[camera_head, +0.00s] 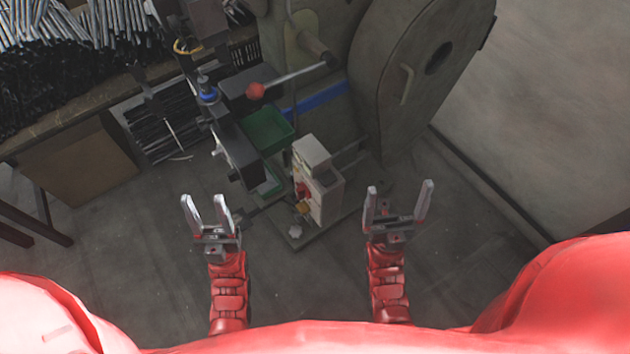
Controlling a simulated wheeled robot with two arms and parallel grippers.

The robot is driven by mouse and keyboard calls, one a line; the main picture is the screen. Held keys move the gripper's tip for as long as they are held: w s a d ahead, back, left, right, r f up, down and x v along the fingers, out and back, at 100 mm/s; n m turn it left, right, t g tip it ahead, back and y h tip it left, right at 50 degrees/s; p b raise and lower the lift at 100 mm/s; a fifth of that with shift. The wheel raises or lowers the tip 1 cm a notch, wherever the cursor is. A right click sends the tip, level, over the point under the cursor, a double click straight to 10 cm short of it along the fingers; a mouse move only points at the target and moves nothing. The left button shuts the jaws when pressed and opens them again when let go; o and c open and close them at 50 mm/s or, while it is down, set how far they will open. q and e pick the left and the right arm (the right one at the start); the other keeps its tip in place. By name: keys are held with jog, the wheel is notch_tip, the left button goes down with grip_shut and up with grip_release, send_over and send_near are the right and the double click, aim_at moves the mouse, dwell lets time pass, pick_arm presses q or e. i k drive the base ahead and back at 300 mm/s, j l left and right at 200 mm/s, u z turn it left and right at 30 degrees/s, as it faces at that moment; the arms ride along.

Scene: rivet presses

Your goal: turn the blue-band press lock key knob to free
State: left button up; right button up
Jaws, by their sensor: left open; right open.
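The press (352,70) is a large grey-green machine with a blue band (318,99) across its body. A pale control box (325,195) stands in front of it, with a red knob (303,190) on its left face and a small yellowish part (302,207) below that. The lock key knob and its setting are too small to tell apart. My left gripper (205,204) is open and empty, left of the control box and apart from it. My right gripper (398,194) is open and empty, right of the box and apart from it.
A lever with a red ball (256,91) sticks out from the press. A green bin (267,130) sits left of the box. A bench (75,113) with many metal rods is at the left. A large wheel guard (410,75) and a wall are at the right.

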aim_at(302, 207)
jog(key=k, duration=0.3)
jog(key=j+u, duration=0.2)
jog(key=u, duration=0.25)
jog(key=i+j+u, duration=0.1)
jog(key=u, duration=0.35)
